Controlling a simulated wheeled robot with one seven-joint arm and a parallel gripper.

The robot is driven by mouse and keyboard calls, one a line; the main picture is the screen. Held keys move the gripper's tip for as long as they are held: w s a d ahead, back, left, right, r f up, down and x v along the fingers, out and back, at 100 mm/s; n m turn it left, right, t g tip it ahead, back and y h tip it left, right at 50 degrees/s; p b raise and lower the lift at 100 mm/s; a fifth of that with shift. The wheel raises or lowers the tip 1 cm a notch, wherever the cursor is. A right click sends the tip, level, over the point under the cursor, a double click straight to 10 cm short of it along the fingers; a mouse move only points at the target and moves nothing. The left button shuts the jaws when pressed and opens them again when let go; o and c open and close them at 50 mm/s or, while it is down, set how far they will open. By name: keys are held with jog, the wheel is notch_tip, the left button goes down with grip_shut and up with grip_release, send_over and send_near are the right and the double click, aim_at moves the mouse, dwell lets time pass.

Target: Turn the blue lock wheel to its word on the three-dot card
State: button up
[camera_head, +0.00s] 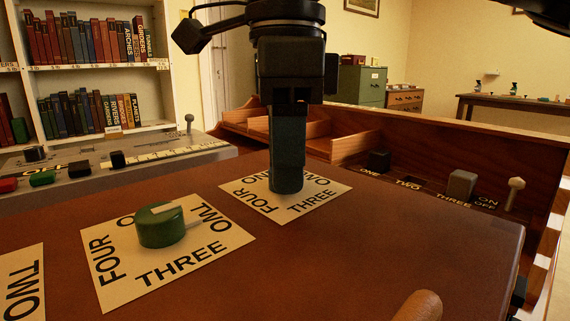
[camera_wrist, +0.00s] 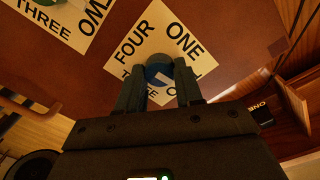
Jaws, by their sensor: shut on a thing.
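The blue lock wheel (camera_wrist: 158,74) sits on a card (camera_wrist: 183,35) printed with FOUR, ONE, TWO and THREE. In the head view the wheel is mostly hidden behind my gripper (camera_head: 287,185), which points straight down onto that card (camera_head: 318,205). My gripper is shut on the blue wheel, one finger on each side of it in the wrist view (camera_wrist: 160,82). A pale pointer on the wheel shows partly between the fingers; which word it faces I cannot tell. The three-dot card is not seen readably in either view.
A green wheel (camera_head: 161,226) with a pale pointer stands on its own card (camera_head: 170,277) to the left. Another card (camera_head: 22,285) lies at the left edge. A grey panel (camera_head: 120,185) with coloured buttons is behind. Wooden trays (camera_head: 345,147) and switches (camera_head: 461,184) line the desk's right back.

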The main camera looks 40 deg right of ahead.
jog(key=shift+m, duration=0.6)
jog(key=o, duration=1)
jog(key=shift+o, duration=0.2)
jog(key=shift+r, duration=0.1)
notch_tip(320, 180, up, 8)
jog(key=shift+d+f+p, duration=0.1)
jog(key=shift+f+p, duration=0.05)
jog(key=shift+p, duration=1.05)
